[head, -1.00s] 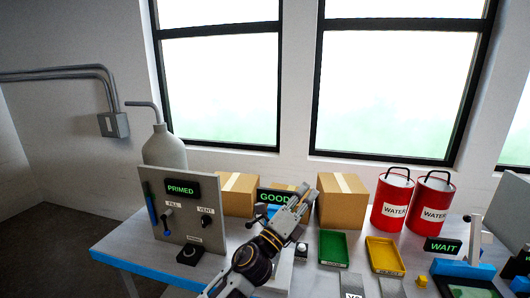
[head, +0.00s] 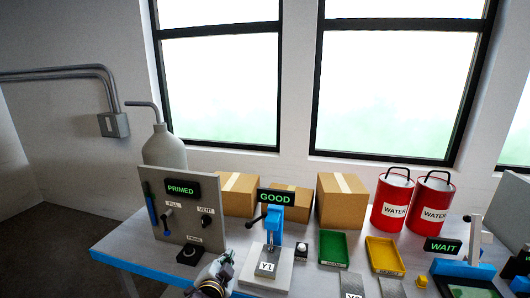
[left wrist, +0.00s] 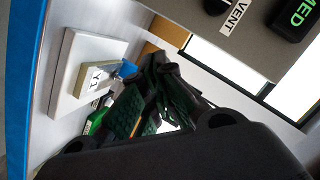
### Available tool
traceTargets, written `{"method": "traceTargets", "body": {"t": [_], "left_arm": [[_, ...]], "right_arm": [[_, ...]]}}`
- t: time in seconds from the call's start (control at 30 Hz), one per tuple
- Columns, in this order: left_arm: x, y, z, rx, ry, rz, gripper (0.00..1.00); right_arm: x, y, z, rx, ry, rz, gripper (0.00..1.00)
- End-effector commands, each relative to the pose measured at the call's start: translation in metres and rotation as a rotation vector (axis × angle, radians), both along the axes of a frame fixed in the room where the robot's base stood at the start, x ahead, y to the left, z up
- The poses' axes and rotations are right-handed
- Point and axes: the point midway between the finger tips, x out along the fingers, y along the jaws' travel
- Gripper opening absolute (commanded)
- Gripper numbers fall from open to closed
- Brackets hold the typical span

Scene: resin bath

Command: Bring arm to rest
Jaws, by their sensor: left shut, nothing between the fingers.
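My left gripper (head: 218,268) shows at the bottom edge of the head view, low and left of the test stand (head: 273,232). Most of its arm is cut off by the frame. In the left wrist view its dark fingers (left wrist: 152,92) with green pads are shut and empty. A block marked Y1 (head: 267,266) sits on the stand's pale base under a lit GOOD sign (head: 276,198); it also shows in the left wrist view (left wrist: 97,79), apart from the fingers. My right gripper is not in view.
A grey panel (head: 184,217) reading PRIMED, with fill and vent knobs, stands left of the stand. Green (head: 333,248) and yellow (head: 385,254) trays, cardboard boxes (head: 341,201), red water cans (head: 392,200) and a WAIT station (head: 443,245) occupy the bench to the right.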

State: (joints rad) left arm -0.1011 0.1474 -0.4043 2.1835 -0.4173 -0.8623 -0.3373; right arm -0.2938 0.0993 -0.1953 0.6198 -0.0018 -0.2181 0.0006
Motion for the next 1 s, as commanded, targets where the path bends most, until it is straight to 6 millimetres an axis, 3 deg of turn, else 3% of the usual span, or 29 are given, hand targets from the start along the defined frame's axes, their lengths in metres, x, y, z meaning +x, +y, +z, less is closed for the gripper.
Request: {"method": "traceTargets", "body": {"t": [0.2, 0.53, 0.7, 1.0], "left_arm": [[-0.047, 0.036, -0.055, -0.146, 0.239, 0.122, 0.0], [-0.138, 0.077, -0.12, -0.33, 0.585, 0.311, 0.0], [-0.179, 0.089, -0.138, -0.391, 0.718, 0.389, 0.0], [-0.223, 0.098, -0.151, -0.443, 0.854, 0.468, 0.0]], "right_arm": [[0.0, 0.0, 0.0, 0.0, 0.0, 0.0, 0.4], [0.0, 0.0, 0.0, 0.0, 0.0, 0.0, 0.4], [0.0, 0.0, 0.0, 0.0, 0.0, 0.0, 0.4], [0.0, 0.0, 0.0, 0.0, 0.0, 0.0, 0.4]]}}
